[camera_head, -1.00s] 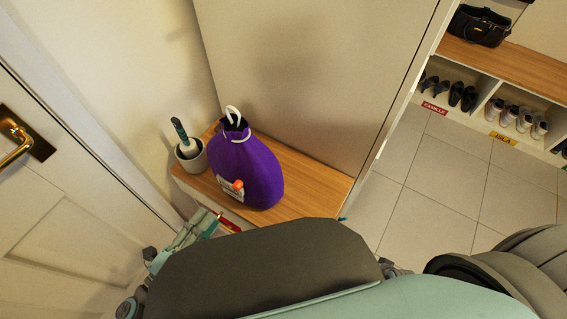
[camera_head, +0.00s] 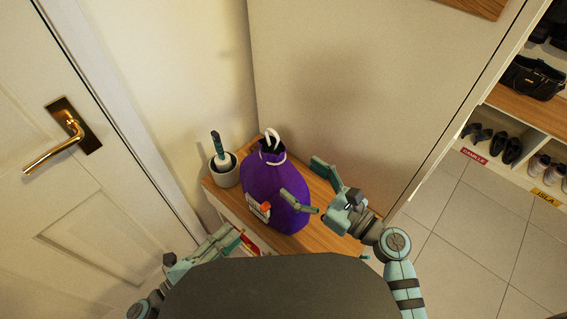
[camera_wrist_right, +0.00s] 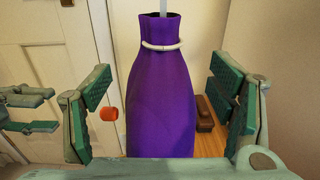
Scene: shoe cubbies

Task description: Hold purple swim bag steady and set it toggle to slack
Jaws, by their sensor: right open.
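The purple swim bag (camera_head: 262,185) stands upright on the wooden bench top. Its gathered neck has a pale cord (camera_head: 272,160), also seen in the right wrist view (camera_wrist_right: 165,46). The orange toggle (camera_head: 266,208) is on the bag's front left beside a white label; it shows in the right wrist view (camera_wrist_right: 108,114). My right gripper (camera_head: 304,184) is open at the bag's right side; in its wrist view the fingers (camera_wrist_right: 155,106) lie either side of the bag with visible gaps. My left gripper (camera_head: 225,238) is open and empty, low and left of the bag.
A grey pot (camera_head: 225,175) with a brush stands left of the bag against the wall. A tall panel (camera_head: 345,90) rises behind the bench top (camera_head: 312,235). A door with a brass handle (camera_head: 55,150) is at left. Shoe cubbies are at far right.

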